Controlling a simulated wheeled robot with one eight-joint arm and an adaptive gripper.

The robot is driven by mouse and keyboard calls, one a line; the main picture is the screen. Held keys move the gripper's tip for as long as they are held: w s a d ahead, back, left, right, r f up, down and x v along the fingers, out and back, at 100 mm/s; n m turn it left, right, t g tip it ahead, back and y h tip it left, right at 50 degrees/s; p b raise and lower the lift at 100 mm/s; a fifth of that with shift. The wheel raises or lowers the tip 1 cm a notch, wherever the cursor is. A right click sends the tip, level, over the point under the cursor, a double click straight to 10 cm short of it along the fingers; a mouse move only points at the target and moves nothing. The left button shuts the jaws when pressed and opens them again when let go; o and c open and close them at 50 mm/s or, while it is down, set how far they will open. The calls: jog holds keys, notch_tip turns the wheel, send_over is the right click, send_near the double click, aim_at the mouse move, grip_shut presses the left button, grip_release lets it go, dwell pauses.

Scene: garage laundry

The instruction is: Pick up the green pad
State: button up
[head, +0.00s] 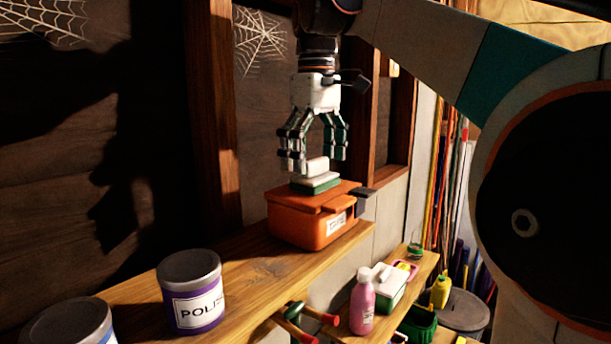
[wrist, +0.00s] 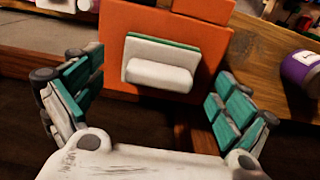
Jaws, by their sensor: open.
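The green pad (head: 316,187) lies on the lid of an orange box (head: 304,231). It has a white upper layer and a white block-like handle (head: 317,167) on top. In the wrist view the pad shows as a green edge (wrist: 190,46) around a white plate, with the white handle (wrist: 159,75) facing the camera. My gripper (head: 313,163) points down above the pad, its fingers apart and empty. In the wrist view the open fingers (wrist: 150,92) stand to either side of the pad, apart from it.
The orange box stands on a wooden shelf (head: 255,285) by the wall. A purple polish can (head: 190,292) stands at the shelf's near left. A pink bottle (head: 362,302) and a white-and-green box (head: 388,287) are on a lower shelf. A wooden post (head: 213,110) rises behind.

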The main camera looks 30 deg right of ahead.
aim_at(315, 159)
jog(key=shift+f, duration=0.5)
jog(key=c, duration=1.5)
jog(key=shift+o, duration=0.2)
jog(key=shift+w+r, duration=0.1)
jog(key=shift+r, duration=0.4)
notch_tip(315, 159, up, 9)
jog(key=shift+r, duration=0.1)
